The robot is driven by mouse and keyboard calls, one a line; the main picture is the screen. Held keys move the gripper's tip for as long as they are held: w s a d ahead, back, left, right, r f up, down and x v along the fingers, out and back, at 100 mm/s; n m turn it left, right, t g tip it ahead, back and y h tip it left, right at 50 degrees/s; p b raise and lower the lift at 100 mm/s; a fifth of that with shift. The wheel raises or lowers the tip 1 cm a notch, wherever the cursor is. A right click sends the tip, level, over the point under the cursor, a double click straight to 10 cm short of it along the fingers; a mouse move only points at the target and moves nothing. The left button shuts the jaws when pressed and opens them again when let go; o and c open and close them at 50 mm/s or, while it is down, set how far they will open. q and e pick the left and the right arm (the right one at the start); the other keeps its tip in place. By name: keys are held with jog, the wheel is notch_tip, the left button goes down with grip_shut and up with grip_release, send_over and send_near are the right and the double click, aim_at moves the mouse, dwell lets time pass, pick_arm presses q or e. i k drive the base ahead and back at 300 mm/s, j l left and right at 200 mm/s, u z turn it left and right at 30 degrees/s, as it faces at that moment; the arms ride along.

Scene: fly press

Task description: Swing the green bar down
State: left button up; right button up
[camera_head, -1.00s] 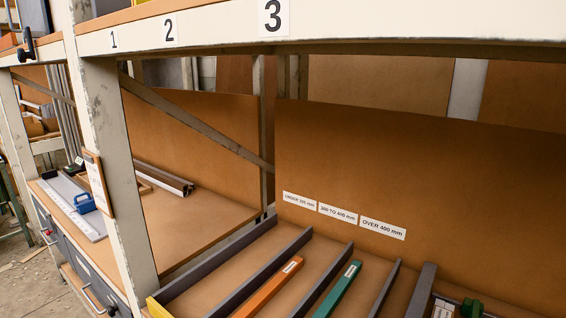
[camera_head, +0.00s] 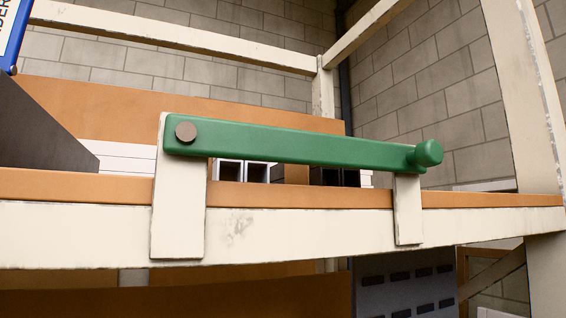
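The green bar (camera_head: 290,145) lies across the front of a shelf, nearly level and sloping slightly down to the right. A round grey pivot pin (camera_head: 186,132) goes through its left end, on a tall cream plate (camera_head: 178,215). A green knob (camera_head: 428,153) sticks out at its right end. A shorter cream bracket (camera_head: 408,215) stands under the right end; whether the bar rests on it or passes in front is hard to tell. Neither of my grippers is in view.
A cream shelf beam (camera_head: 300,235) with an orange-brown edge runs below the bar. A cream post (camera_head: 535,150) stands at the right. Square tube ends (camera_head: 243,170) sit behind the bar. A dark grey panel (camera_head: 40,130) is at the left. The space before the bar looks clear.

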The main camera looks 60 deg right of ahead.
aim_at(184, 136)
jog(key=z, duration=1.9)
